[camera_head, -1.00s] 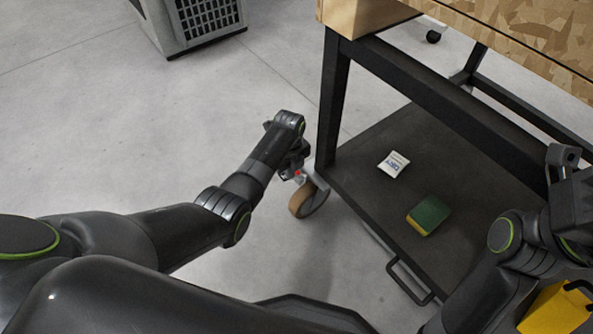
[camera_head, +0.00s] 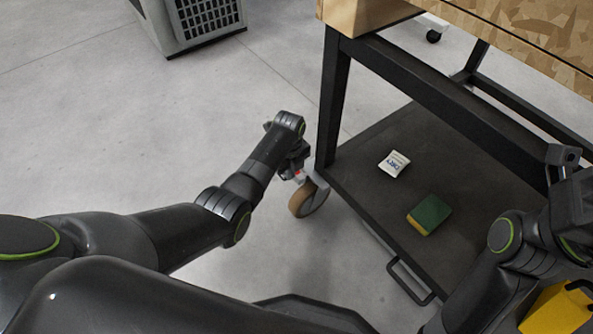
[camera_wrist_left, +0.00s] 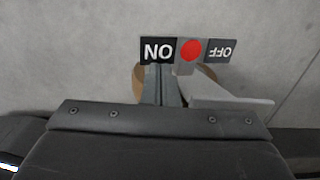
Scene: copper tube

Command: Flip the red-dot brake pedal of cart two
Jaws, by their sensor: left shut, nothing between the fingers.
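The red-dot brake pedal (camera_wrist_left: 190,52) shows in the left wrist view. It is a grey piece with a red dot between a black ON plate (camera_wrist_left: 157,51) and a dark OFF plate (camera_wrist_left: 222,50), the lettering upside down. In the head view a bit of red (camera_head: 298,173) shows above the brown caster wheel (camera_head: 308,200) at the cart's corner. My left gripper (camera_head: 296,162) is shut and empty, right at the pedal; its tips (camera_wrist_left: 163,72) overlap the ON plate's lower edge. I cannot tell whether they touch. My right arm is at lower right; its finger state is unclear.
The cart's black leg (camera_head: 332,100) and lower shelf (camera_head: 345,165) stand just right of the left gripper. A white packet (camera_head: 394,164) and a green-yellow sponge (camera_head: 429,214) lie on the shelf. A grey crate-like unit (camera_head: 190,22) stands at back left. Floor is clear to the left.

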